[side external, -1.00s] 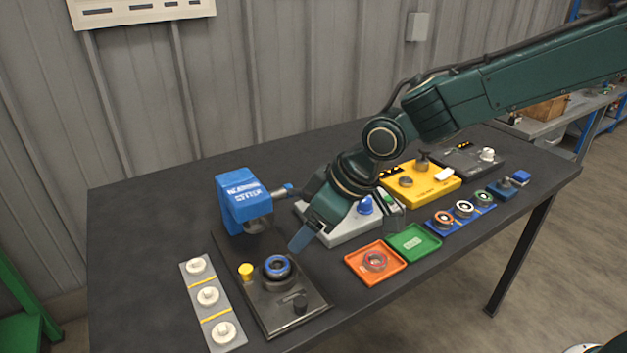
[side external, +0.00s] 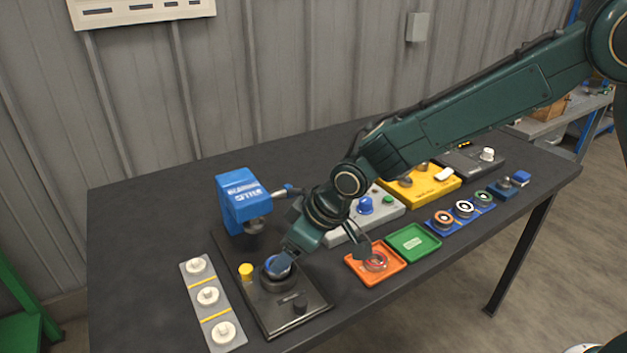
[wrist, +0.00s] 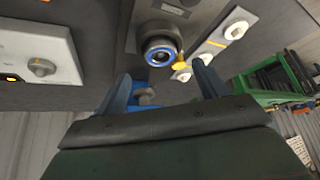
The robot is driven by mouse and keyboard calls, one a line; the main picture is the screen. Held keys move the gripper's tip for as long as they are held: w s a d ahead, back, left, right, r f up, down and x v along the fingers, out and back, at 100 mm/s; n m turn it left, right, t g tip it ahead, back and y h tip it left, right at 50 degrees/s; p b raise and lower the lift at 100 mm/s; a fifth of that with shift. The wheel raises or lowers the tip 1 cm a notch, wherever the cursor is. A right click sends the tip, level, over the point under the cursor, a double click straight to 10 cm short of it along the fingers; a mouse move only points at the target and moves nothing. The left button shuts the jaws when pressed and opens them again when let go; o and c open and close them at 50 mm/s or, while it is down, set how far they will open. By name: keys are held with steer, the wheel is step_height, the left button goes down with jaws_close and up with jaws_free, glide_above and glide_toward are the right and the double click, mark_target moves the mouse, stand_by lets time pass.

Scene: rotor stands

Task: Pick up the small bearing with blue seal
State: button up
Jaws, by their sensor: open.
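The small bearing with blue seal sits on a round dark post on the black base plate (side external: 297,318) of the blue press. It shows clearly in the wrist view (wrist: 160,52), its blue ring around a dark centre. In the side view my gripper partly covers the bearing (side external: 274,269). My gripper (side external: 300,242) is tilted down over the base plate. In the wrist view my gripper (wrist: 163,82) is open and empty. Its fingers are spread left and right, with the bearing beyond them. The side view does not show whether a finger touches it.
The blue press head (side external: 238,200) stands close behind and a yellow knob (side external: 246,270) beside the post. A grey strip (side external: 215,316) with white parts lies left. An orange tray (side external: 360,275) with a red-ringed bearing and a green tray (side external: 414,243) lie right.

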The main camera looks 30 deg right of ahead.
steer(key=shift+x, duration=2.6)
steer(key=c, duration=1.1)
steer(key=shift+r, duration=0.2)
step_height(320, 180, up, 20)
steer(key=shift+f, duration=0.1)
